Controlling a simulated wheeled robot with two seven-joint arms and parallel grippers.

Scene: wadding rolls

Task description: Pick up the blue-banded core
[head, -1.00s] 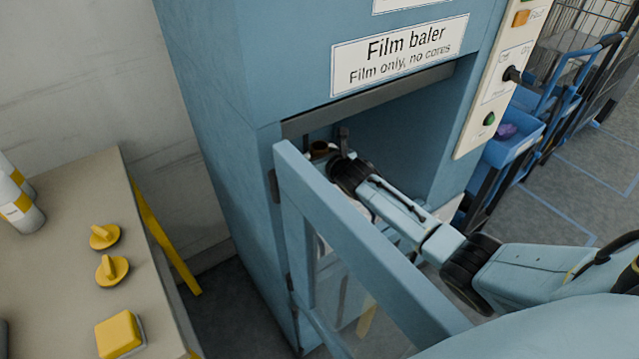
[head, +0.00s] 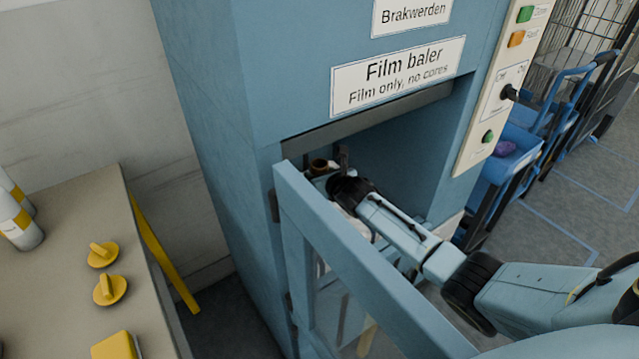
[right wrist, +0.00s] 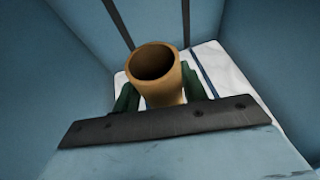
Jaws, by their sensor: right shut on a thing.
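A brown cardboard core (head: 320,166) stands in the opening of the film baler (head: 225,120), near the left side of the opening. In the right wrist view the core (right wrist: 160,85) is a hollow tan tube with its open end facing the camera. No blue band shows on the part I see. My right gripper (head: 333,166) reaches into the opening and is shut on the core. Its dark green fingers (right wrist: 160,98) sit on either side of the tube. The core's lower part is hidden. My left gripper is not in view.
White wrapped material (right wrist: 225,75) lies behind the core inside the chamber. A table (head: 60,270) with yellow knobs is at left. Blue carts (head: 515,150) stand at right.

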